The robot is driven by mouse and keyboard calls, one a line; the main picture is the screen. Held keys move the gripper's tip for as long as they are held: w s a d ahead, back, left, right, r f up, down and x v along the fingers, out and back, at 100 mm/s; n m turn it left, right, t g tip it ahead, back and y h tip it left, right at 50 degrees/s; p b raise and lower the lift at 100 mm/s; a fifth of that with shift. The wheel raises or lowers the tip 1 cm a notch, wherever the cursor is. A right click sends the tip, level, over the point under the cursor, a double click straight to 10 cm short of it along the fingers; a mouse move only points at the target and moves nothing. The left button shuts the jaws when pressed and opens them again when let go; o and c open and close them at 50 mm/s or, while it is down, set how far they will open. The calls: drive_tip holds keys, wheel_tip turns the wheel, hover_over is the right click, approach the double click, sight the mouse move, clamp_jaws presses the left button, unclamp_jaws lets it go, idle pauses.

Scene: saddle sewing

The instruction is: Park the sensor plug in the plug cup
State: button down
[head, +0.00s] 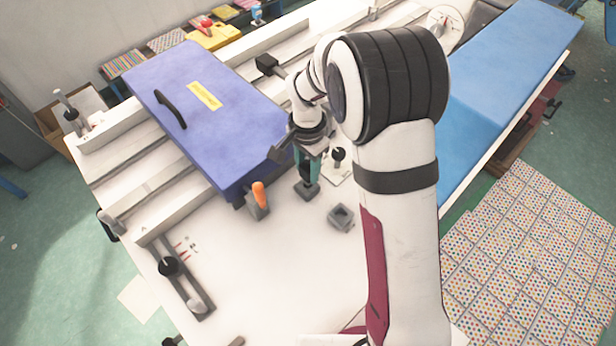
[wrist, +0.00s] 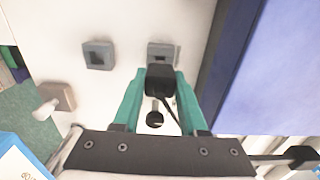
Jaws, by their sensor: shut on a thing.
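My gripper (head: 309,163) points down beside the blue-violet panel, and its teal fingers show in the wrist view (wrist: 160,88). They are shut on the black sensor plug (wrist: 160,80), from which a thin black cable runs back. A small grey square cup (head: 306,191) is directly below the gripper. It also shows in the wrist view (wrist: 161,49), just beyond the plug's tip and partly hidden by it. A second grey cup (head: 341,217) with a dark recess stands apart; it also shows in the wrist view (wrist: 98,55). I cannot tell whether the plug touches the nearer cup.
The blue-violet panel (head: 205,110) with a black handle lies close to the gripper's left. An orange-handled tool (head: 259,195) stands at its edge. A black knob (head: 338,154) is close to the gripper's right. The white tabletop (head: 270,265) is clear in front.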

sight(307, 163)
drive_tip(key=shift+r, duration=2.05)
drive_tip(key=s+d, duration=0.7)
drive_tip(key=shift+d, duration=0.4)
drive_tip(key=shift+f, duration=2.4)
drive_tip(key=shift+f, duration=1.45)
